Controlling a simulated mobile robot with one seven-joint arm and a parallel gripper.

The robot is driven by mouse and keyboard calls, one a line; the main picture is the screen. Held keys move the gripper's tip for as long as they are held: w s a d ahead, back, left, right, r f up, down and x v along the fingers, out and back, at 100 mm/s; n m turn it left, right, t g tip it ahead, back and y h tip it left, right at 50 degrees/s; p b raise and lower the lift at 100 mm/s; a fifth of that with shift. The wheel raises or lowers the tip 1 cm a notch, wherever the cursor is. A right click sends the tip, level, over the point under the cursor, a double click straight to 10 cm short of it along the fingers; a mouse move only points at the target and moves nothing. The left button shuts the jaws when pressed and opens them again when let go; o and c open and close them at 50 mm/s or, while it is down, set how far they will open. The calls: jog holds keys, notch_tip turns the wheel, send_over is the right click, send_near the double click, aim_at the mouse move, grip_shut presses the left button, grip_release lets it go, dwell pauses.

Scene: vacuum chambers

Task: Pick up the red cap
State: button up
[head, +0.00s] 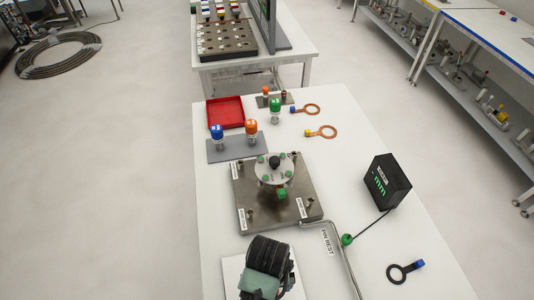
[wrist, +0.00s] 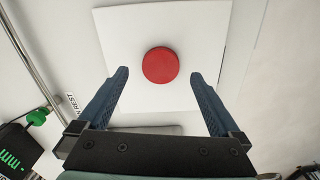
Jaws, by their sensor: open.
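The red cap (wrist: 161,65) is a round, flat-topped disc lying on a white plate (wrist: 202,30) in the wrist view. My gripper (wrist: 160,76) is open and empty, with its two blue-grey fingers pointing at the cap. In the picture the cap lies between the fingertips, with a gap on each side. I cannot tell how far the fingertips are above it. In the head view my gripper's body (head: 266,270) covers the cap, and only part of the white plate (head: 232,268) shows.
A bent metal rod marked PIN REST (head: 341,262) and a black box with a green display (head: 387,181) stand to the right. A metal base plate with a round flange (head: 248,212) is just behind. A black ring tool (head: 397,274) lies at right.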

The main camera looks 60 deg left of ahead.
jog(key=shift+a+f+p, duration=0.15)
jog(key=shift+f+p, duration=0.1)
jog(key=shift+f, duration=0.95)
jog(key=shift+a+f+p, duration=0.15)
jog(key=shift+f+p, duration=0.05)
jog(key=shift+f, duration=1)
jog(key=c, duration=1.2)
jog(key=shift+r, duration=0.15)
